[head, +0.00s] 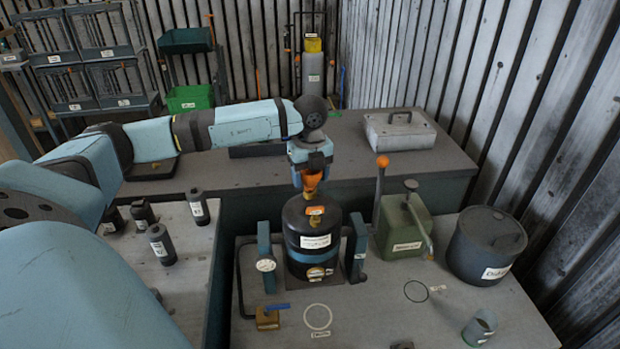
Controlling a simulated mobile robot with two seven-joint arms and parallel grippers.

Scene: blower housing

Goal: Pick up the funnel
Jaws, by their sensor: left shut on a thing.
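The orange funnel (311,181) is at the middle of the head view, above the dark cylindrical blower housing (312,243). My left gripper (311,170) comes down from above and is shut on the funnel's upper part. The funnel's narrow end points down towards the top of the housing. I cannot tell whether it touches the housing. The gripper's fingers partly hide the funnel's rim. My right gripper is not in view.
A green can (404,226) with an orange-knobbed lever stands right of the housing. A dark lidded pot (486,247) is further right. Several dark cylinders stand on the left table. A grey case (399,131) lies on the back bench. Rings lie in front.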

